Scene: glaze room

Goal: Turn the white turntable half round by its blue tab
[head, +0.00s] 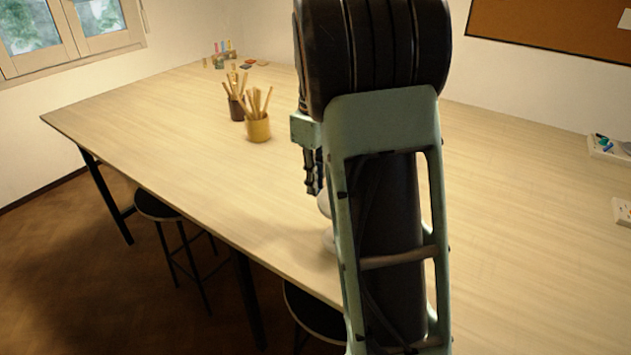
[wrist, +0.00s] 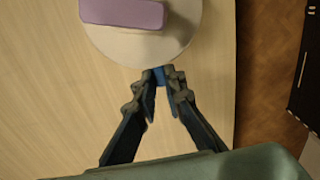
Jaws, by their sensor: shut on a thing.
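The white turntable (wrist: 118,50) lies on the table at the top of the wrist view. In the head view only a sliver of its white shape (head: 325,205) shows beside my arm; the rest is hidden. The blue tab (wrist: 160,76) sticks out from its rim at the lower right in the wrist view. My gripper (wrist: 160,78) is shut on the blue tab, one finger on each side. A purple block (wrist: 122,13) stands on the turntable. In the head view my gripper (head: 312,190) points down, partly behind my arm.
The wooden table (head: 180,120) is clear to the left. A yellow pot (head: 258,129) and a brown pot (head: 237,108) with sticks stand farther back. Small bottles (head: 222,52) are at the far end. Black stools (head: 160,206) stand by the table edge.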

